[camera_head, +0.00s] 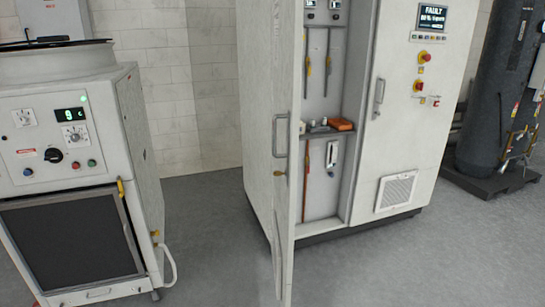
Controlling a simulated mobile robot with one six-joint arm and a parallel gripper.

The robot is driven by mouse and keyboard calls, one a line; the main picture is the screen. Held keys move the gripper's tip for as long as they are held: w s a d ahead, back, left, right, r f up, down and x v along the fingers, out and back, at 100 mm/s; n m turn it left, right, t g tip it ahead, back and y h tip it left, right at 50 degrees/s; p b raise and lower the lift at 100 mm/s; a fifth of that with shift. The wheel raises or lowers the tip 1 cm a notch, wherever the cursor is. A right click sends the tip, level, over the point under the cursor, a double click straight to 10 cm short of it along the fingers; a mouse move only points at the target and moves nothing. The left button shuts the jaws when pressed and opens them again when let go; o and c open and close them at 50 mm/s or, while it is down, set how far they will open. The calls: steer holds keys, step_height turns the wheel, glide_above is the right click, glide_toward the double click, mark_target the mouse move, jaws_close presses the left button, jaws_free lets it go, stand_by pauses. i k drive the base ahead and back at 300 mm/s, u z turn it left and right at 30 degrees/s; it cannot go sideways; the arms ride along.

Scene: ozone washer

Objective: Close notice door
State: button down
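A tall pale cabinet (385,190) stands in the middle right of the head view. A door (287,215) on its left compartment stands wide open, swung out towards me and seen almost edge-on. The door's outer face is turned left and carries a grey bar handle (275,136) with a small brass-coloured knob below it. I see no notice that I can read on the door. The door hides part of the compartment's left side. My gripper is not in view.
Inside the open compartment are hanging tools and a shelf (322,134) with small items. The cabinet's right panel shows a FAULT display (432,17). A grey machine (67,150) stands left, a dark tank (492,90) right. Floor (208,245) between machine and door is clear.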

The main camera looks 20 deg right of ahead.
mark_target(288, 15)
steer(key=z, duration=0.1)
steer(key=i, duration=0.9)
steer(key=z, duration=0.3)
steer(key=k, duration=0.5)
steer(key=u, duration=4.15)
steer(key=i, duration=0.1)
steer(key=z, duration=2.85)
steer(key=i, duration=0.3)
steer(key=u, duration=0.05)
